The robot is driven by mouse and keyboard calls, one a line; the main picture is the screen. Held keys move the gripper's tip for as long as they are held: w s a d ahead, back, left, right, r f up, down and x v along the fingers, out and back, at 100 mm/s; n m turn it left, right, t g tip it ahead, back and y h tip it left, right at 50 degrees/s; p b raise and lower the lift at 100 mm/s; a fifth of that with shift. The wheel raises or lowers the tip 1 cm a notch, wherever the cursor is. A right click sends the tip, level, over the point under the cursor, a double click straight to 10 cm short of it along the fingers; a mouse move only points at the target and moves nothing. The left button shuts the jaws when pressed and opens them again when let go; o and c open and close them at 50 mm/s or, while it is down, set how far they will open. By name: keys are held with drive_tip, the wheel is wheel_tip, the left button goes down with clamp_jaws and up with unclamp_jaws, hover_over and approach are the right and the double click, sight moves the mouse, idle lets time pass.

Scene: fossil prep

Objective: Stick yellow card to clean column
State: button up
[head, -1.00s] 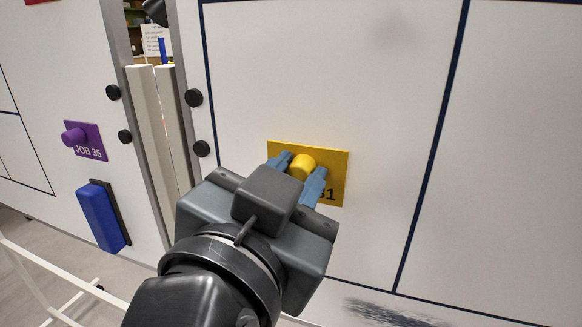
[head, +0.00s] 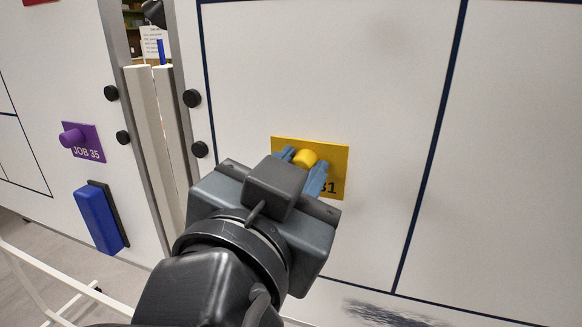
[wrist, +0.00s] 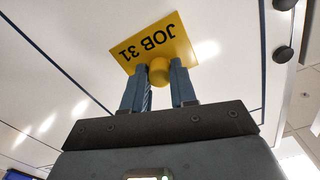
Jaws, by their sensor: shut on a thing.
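The yellow card (head: 326,158) reads "31" in part in the head view and "JOB 31" in the wrist view (wrist: 150,42). It has a round yellow knob (head: 304,158) on its face. My gripper (head: 305,165) is shut on the knob, with a blue finger on each side, also seen in the wrist view (wrist: 159,78). The card is in front of the right whiteboard (head: 330,70), in its left column; I cannot tell whether it touches the board. This column is bare white around the card.
A purple JOB 35 card (head: 83,142) and a blue eraser (head: 102,217) are on the left board. Black round magnets (head: 192,98) flank the gap between the boards. A white frame rail (head: 45,285) stands low at left.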

idle(0.4)
drive_tip(key=o, duration=0.8)
drive_tip(key=shift+o, duration=0.2)
drive_tip(key=v, duration=0.7)
drive_tip(key=shift+b, duration=0.35)
